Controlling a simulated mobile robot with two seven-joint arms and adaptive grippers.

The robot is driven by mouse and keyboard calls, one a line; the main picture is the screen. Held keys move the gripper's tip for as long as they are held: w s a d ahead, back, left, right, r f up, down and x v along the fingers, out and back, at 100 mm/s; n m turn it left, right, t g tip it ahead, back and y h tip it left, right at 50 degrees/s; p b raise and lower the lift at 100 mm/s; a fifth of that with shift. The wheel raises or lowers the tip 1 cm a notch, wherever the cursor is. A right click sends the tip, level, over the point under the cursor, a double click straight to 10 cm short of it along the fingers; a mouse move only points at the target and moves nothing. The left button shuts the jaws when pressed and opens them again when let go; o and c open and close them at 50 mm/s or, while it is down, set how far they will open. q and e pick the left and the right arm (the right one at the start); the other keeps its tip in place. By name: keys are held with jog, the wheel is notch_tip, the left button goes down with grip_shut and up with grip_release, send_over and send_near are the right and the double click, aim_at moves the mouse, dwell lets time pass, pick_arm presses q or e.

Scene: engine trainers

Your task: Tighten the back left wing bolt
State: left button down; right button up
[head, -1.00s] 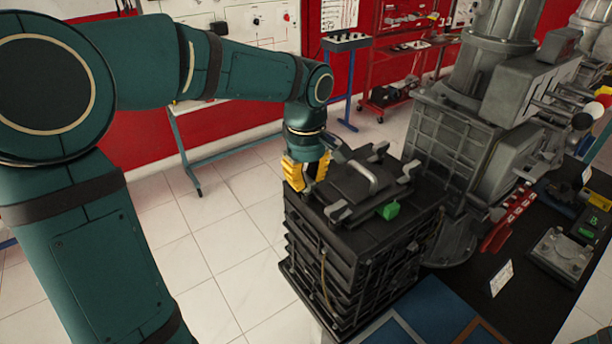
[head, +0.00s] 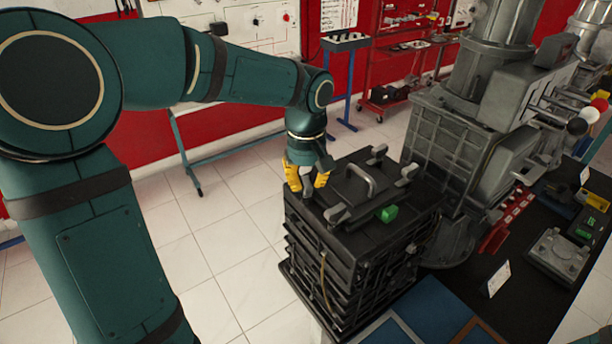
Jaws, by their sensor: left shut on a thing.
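A black ribbed case (head: 318,262) has a flat black lid with a raised metal handle (head: 361,180). Grey wing bolts sit at the lid's corners: one at the far right (head: 379,153), one at the near right (head: 407,174) and one at the near left (head: 338,213). My left gripper (head: 307,181), with yellow fingers, points down at the far left corner and is shut on the back left wing bolt there. The fingers largely hide that bolt, so its tightness cannot be seen. My right gripper is out of view.
A green block (head: 388,213) sits at the lid's front edge. A large grey engine (head: 460,135) stands close on the right. Tiled floor (head: 215,230) is free on the left.

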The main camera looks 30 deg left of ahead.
aim_at(309, 181)
pick_arm(q)
jog(key=m+p, duration=0.1)
jog(key=m, duration=0.5)
jog(key=shift+d+m+p, duration=0.15)
jog(key=shift+m+p, duration=0.15)
jog(key=shift+p, duration=0.1)
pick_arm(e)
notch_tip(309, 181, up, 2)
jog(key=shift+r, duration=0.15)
pick_arm(q)
jog(key=m+p, duration=0.1)
jog(key=m, duration=0.2)
jog(key=shift+d+f+m+p, duration=0.1)
jog(key=shift+m+p, duration=0.3)
jog(key=shift+m, duration=1.4)
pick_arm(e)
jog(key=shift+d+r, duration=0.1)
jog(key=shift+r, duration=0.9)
pick_arm(q)
jog(key=shift+m, duration=0.3)
jog(key=c, duration=0.9)
grip_release()
jog(key=shift+c, duration=0.2)
notch_tip(309, 181, up, 12)
